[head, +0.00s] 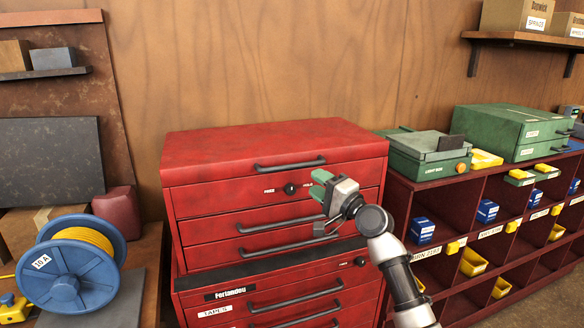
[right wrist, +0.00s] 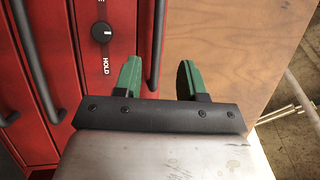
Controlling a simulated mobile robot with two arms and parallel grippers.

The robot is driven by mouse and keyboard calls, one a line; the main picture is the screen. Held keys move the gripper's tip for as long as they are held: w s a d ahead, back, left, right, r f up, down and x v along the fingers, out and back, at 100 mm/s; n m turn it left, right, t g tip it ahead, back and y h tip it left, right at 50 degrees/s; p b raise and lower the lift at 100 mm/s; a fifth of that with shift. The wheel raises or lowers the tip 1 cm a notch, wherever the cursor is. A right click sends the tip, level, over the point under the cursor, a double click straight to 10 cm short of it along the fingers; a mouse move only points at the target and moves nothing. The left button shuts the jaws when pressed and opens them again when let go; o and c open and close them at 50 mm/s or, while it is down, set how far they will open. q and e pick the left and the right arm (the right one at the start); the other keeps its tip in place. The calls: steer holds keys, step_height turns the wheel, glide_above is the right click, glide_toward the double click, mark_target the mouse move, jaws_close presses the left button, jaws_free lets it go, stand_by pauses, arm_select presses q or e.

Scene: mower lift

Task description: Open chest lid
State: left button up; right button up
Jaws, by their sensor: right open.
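The red tool chest (head: 210,197) stands in the middle of the head view. Its lid (head: 260,141) is down, with a dark bar handle (head: 290,164) on its front edge. Below the handle is a black round knob (head: 290,189) with lettering on each side. My right gripper (head: 318,183) has green fingers and is in front of the chest, just right of the knob. The knob (right wrist: 101,33) and a dark handle (right wrist: 158,40) also show there. My left gripper is not in view.
A blue cable reel (head: 62,278) stands on the bench at left. A red cubby shelf (head: 450,215) with green cases (head: 515,132) and small bins is close at right. Wooden wall (head: 260,65) rises behind the chest. The space above the lid looks clear.

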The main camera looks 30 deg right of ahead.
mark_target(294, 168)
steer(key=p+x, duration=0.1)
steer(key=x, duration=0.8)
steer(key=shift+f+p, duration=0.15)
steer(key=shift+p, duration=0.25)
steer(key=shift+w, duration=0.55)
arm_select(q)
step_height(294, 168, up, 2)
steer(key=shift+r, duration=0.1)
arm_select(e)
steer(key=shift+a, duration=0.1)
jaws_close()
